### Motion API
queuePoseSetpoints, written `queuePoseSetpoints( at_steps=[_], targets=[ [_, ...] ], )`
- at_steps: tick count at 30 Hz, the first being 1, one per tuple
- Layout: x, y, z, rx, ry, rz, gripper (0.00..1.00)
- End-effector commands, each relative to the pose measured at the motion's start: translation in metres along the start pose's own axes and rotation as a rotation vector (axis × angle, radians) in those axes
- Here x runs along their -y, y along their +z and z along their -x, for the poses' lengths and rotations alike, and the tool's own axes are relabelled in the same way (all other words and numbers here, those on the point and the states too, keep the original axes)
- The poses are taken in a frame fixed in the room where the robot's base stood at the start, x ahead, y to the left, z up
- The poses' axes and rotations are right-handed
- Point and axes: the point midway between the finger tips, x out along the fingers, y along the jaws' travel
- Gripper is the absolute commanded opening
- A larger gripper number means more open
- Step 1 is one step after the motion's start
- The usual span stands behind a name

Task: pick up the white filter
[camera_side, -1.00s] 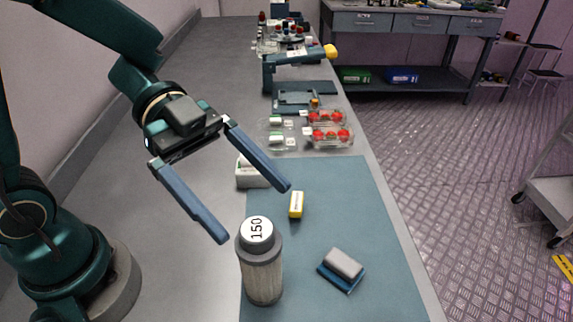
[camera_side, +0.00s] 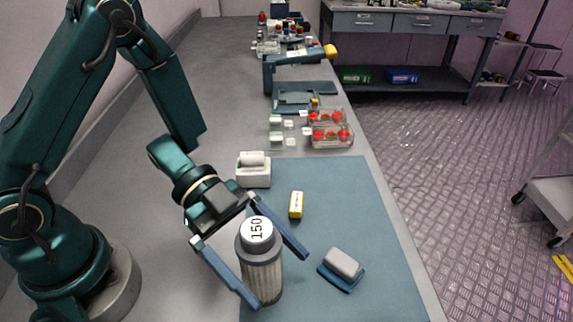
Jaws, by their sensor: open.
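The white filter (camera_side: 262,272) is a pleated pale cylinder with a grey cap marked "150". It stands upright on the left edge of the blue-green mat (camera_side: 345,203). My gripper (camera_side: 281,280) is open, with one blue finger on the left side of the filter and the other on its right. The filter is between or just in front of the fingers; I cannot tell whether either finger touches it.
A grey-and-blue block (camera_side: 342,268) lies right of the filter. A small yellow block (camera_side: 296,205) and a white holder (camera_side: 253,170) stand behind it. The mat's right side is clear.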

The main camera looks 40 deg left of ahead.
Motion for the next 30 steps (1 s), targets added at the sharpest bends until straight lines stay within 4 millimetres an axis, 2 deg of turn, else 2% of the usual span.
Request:
queuePoseSetpoints(
  at_steps=[6, 14, 17, 21, 22, 30],
  targets=[
    [0.000, 0.000, -0.015, 0.000, 0.000, -0.001, 0.99],
    [0.000, 0.000, -0.016, 0.001, -0.001, -0.001, 0.99],
    [0.000, 0.000, -0.016, 0.001, -0.001, -0.001, 0.65],
    [0.000, 0.000, -0.016, 0.001, -0.001, -0.001, 0.11],
    [0.000, 0.000, -0.016, 0.000, -0.001, -0.001, 0.06],
    [0.000, -0.001, -0.015, 0.000, -0.001, -0.001, 0.05]
  ],
)
